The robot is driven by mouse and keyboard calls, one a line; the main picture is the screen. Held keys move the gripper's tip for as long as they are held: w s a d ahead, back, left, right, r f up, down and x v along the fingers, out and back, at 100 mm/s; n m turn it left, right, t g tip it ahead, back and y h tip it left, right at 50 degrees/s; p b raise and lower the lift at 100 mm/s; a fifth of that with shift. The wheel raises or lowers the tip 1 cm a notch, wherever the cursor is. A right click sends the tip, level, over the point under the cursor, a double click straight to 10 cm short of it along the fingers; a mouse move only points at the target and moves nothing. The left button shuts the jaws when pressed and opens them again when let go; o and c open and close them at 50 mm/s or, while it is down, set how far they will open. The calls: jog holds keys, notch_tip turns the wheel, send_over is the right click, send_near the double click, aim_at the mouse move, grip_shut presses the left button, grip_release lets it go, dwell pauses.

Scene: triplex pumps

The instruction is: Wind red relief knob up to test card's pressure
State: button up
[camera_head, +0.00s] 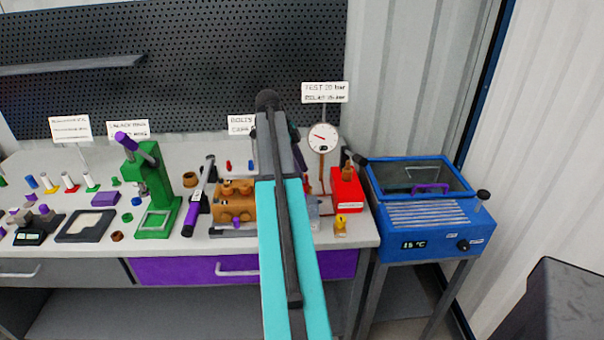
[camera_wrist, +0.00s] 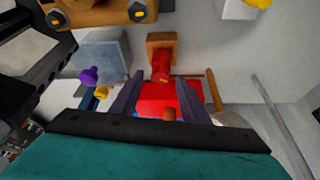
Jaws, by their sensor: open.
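The test card (camera_head: 325,92) stands behind the pressure gauge (camera_head: 323,137). Its top line seems to read TEST 20 bar; the lower line is too small to read surely. The gauge's red needle points up and left. In the wrist view, a red round part (camera_wrist: 160,62), which looks like the relief knob, sits against a square brass block (camera_wrist: 160,42). My gripper (camera_wrist: 159,80) is open, its dark fingers either side of a red body near this part. I cannot tell whether they touch it. In the head view my arm hides the knob and fingertips.
A red box (camera_head: 347,193) stands right of the gauge, with a small yellow part (camera_head: 340,226) before it. A brass pump block (camera_head: 232,203) is left of my arm. A blue bath (camera_head: 432,215) stands right of the bench. A grey block (camera_wrist: 103,55) sits close left.

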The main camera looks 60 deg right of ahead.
jog(key=v, duration=1.2)
jog(key=shift+r+p, duration=0.2)
jog(key=shift+p, duration=0.2)
